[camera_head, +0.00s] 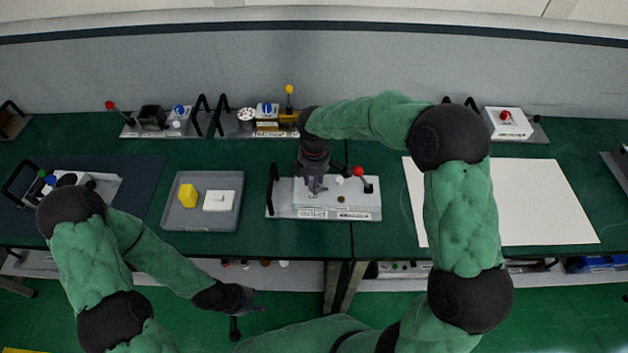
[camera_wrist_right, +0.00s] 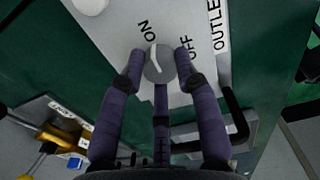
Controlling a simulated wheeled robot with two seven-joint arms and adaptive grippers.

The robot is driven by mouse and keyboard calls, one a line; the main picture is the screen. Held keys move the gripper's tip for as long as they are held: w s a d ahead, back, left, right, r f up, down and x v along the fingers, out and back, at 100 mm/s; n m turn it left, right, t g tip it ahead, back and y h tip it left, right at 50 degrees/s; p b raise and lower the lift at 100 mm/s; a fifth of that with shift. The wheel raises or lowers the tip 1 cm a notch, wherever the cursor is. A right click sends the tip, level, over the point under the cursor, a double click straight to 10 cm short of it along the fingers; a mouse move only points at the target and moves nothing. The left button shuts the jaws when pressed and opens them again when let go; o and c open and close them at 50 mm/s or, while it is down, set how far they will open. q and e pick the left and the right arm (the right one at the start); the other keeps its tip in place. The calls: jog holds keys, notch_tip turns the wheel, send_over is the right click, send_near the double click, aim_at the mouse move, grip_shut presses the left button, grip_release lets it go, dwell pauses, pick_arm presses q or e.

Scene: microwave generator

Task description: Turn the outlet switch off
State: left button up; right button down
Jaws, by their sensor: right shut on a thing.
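The outlet panel (camera_head: 352,199) is a pale board on the table's middle, with an OUTLET label on its front edge. Its switch is a round grey knob (camera_wrist_right: 159,66) with a white pointer mark, between printed ON and OFF. The mark lies toward ON. My right gripper (camera_head: 316,188) reaches down over the panel's left part. In the right wrist view my right gripper (camera_wrist_right: 157,78) has its fingers around the knob, shut on it. In the head view the knob is hidden by the gripper. My left gripper (camera_head: 245,300) hangs in front of the table, away from the panel; its finger opening is unclear.
A red-ball lever (camera_head: 359,171) stands on the panel's right part, and a black handle (camera_head: 272,185) at its left end. A grey tray (camera_head: 180,218) with yellow and white pieces lies left. A white sheet (camera_head: 530,205) lies right. Other devices line the back.

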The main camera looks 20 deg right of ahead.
jog(key=m, duration=0.3)
jog(key=shift+m, duration=0.4)
jog(key=m, duration=0.4)
jog(key=shift+m+p, duration=0.3)
jog(key=m, duration=0.4)
jog(key=shift+s, duration=0.1)
jog(key=m, duration=0.4)
jog(key=shift+a+m+b, duration=0.1)
jog(key=shift+m+b, duration=0.2)
jog(key=shift+b, duration=0.1)
jog(key=shift+m, duration=0.3)
jog(key=c, duration=0.9)
grip_release()
